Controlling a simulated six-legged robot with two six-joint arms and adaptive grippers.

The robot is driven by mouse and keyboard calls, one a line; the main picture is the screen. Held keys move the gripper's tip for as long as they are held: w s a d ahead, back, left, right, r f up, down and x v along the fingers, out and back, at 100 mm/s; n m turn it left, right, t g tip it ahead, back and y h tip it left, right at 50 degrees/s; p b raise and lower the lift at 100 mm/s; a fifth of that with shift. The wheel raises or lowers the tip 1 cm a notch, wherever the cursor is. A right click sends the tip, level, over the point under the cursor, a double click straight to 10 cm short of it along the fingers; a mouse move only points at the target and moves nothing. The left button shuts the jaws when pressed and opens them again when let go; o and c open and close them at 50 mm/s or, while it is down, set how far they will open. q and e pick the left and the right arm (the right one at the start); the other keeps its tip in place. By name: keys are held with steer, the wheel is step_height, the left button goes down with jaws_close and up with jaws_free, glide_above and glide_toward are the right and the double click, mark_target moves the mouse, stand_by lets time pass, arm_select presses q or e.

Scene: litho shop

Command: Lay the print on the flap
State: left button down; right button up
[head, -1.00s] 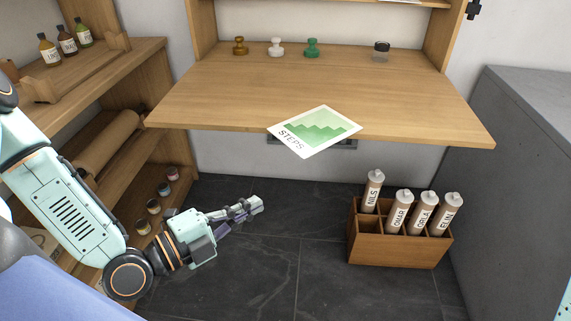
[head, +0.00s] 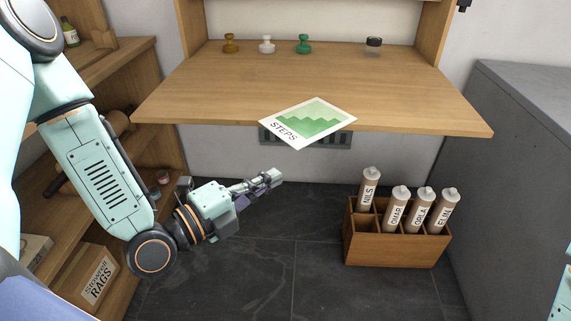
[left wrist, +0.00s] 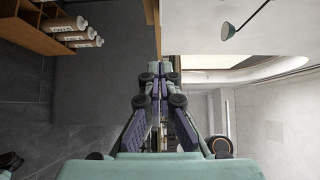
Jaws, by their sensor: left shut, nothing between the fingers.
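The print (head: 309,121), a white sheet with green steps and the word STEPS, lies on the front edge of the wooden flap (head: 220,92). Its near corner sticks out past the edge. My left gripper (head: 277,176) is shut and empty. It is below and in front of the flap, apart from the print. In the left wrist view its fingers (left wrist: 160,70) are together with nothing between them. My right gripper is not in view.
A wooden crate (head: 392,250) with several labelled tubes stands on the floor at right. Stamps (head: 266,45) and a dark-lidded jar (head: 374,45) stand at the back of the flap. Shelves with a rags box (head: 97,278) are at left; a grey cabinet (head: 520,150) is at right.

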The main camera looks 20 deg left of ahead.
mark_target(288, 135)
arm_select(q)
steer(key=w+b, duration=0.2)
steer(key=w, duration=0.5)
steer(key=shift+w+d+b, duration=0.2)
steer(key=shift+d+b, duration=0.2)
steer(key=w, duration=0.2)
steer(key=w+a, duration=0.1)
steer(key=w, duration=0.2)
steer(key=w+a, duration=0.1)
steer(key=w, duration=0.1)
steer(key=shift+w, duration=0.15)
stand_by(0.5)
